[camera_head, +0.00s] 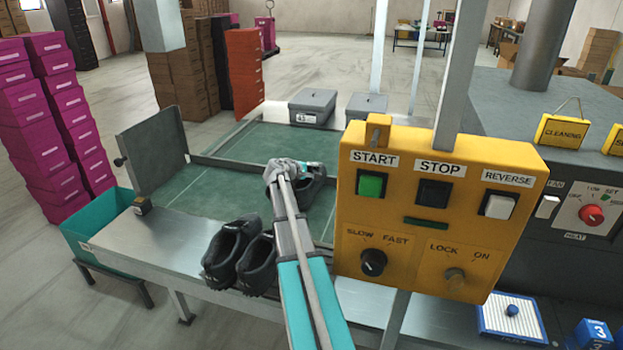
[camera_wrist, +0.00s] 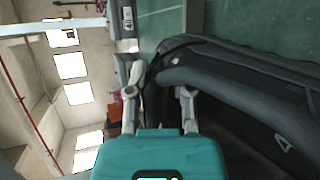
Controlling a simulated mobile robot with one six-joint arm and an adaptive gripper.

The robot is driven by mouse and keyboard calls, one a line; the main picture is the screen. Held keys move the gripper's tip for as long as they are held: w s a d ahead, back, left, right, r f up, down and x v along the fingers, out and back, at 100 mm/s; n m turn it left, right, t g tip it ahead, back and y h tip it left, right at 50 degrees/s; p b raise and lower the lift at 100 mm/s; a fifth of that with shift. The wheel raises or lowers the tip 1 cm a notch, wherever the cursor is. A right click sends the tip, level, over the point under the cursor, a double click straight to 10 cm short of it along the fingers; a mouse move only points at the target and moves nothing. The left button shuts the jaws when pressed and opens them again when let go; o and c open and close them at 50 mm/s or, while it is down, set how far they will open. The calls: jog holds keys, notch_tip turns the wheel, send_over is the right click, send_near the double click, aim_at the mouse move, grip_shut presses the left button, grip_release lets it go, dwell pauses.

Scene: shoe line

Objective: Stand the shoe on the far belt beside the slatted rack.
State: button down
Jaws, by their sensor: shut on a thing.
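My gripper (camera_head: 290,168) is shut on a black shoe (camera_head: 312,188) over the green belts, left of the yellow control box. In the wrist view, my gripper (camera_wrist: 158,95) has its fingers at the edge of the shoe (camera_wrist: 235,85), which fills the right side. My arm hides part of the shoe in the head view, and I cannot tell whether its sole touches the belt. The far belt (camera_head: 265,143) lies beyond a metal divider, behind the near belt (camera_head: 180,200). I cannot make out a slatted rack.
Two black shoes (camera_head: 232,248) stand on the near metal ledge. A yellow control box (camera_head: 440,212) blocks the right. Grey lidded boxes (camera_head: 312,105) stand at the far belt's back edge. An upright panel (camera_head: 153,148) stands at left. Much of both belts is bare.

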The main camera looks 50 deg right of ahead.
jog(key=shift+f+b, duration=0.4)
jog(key=shift+f, duration=0.25)
jog(key=shift+f+b, duration=0.35)
jog(key=shift+f, duration=0.05)
jog(key=shift+c, duration=2.4)
grip_release()
jog(key=shift+r, duration=0.1)
jog(key=shift+a+r+p, duration=0.1)
jog(key=shift+r+p, duration=0.4)
jog(key=shift+p, duration=0.1)
jog(key=p+v, duration=0.4)
jog(key=v, duration=0.7)
jog(key=shift+a, duration=0.35)
